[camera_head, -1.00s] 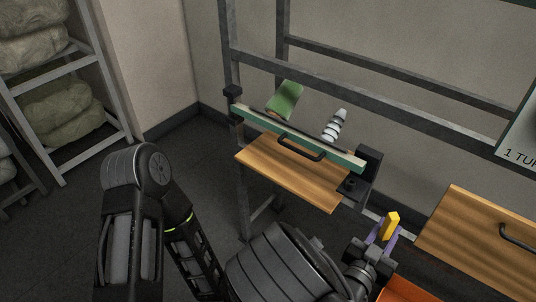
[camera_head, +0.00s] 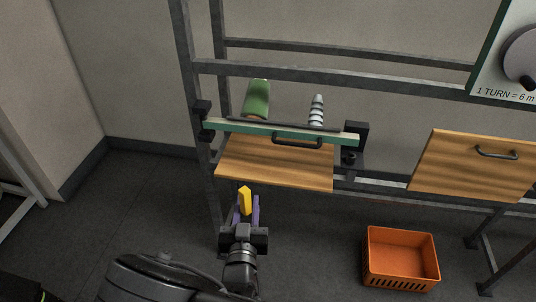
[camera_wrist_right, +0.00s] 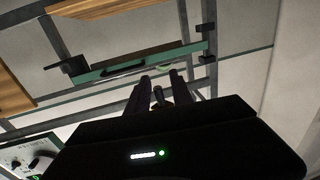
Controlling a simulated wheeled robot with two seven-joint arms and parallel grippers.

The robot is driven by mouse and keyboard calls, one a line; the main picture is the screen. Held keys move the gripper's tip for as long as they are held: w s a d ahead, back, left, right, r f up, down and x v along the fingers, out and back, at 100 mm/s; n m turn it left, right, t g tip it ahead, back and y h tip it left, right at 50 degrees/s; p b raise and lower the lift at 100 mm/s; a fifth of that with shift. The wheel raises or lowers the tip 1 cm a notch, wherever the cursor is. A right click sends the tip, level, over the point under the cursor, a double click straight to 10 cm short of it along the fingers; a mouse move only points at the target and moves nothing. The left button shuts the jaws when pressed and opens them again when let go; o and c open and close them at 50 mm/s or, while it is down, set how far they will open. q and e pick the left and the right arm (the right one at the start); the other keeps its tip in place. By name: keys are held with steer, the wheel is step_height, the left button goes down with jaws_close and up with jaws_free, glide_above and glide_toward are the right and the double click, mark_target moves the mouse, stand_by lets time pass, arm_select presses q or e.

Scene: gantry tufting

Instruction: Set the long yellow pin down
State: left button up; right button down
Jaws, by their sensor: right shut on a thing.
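The yellow pin (camera_head: 245,199) stands upright between the purple fingers of my right gripper (camera_head: 247,207), which is shut on it. In the head view it is just in front of the left wooden panel (camera_head: 275,166), near its front-left edge; I cannot tell the gap between them. In the right wrist view, the dark fingers of my right gripper (camera_wrist_right: 158,92) point towards the green-edged rail (camera_wrist_right: 140,64), and the pin is hard to make out. My left gripper is out of view.
Another wooden panel (camera_head: 470,165) is on the right.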

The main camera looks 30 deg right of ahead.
mark_target(301, 174)
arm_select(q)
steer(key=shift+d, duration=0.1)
arm_select(e)
steer(key=shift+d, duration=0.1)
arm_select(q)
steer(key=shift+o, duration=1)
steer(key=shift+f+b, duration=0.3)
arm_select(e)
steer(key=shift+f, duration=0.25)
arm_select(q)
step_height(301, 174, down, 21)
steer(key=b, duration=2.2)
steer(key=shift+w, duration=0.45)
arm_select(e)
steer(key=w+d+f+h, duration=0.1)
steer(key=d+f, duration=0.5)
steer(key=d, duration=0.2)
steer(key=w+d+f+m+g+h, duration=0.1)
steer(key=w+d+f, duration=0.1)
steer(key=d+f, duration=0.4)
steer(key=d, duration=0.3)
steer(key=shift+m, duration=0.3)
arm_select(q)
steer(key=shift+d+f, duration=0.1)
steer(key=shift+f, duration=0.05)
arm_select(e)
steer(key=shift+w+d, duration=0.1)
steer(key=shift+d, duration=0.05)
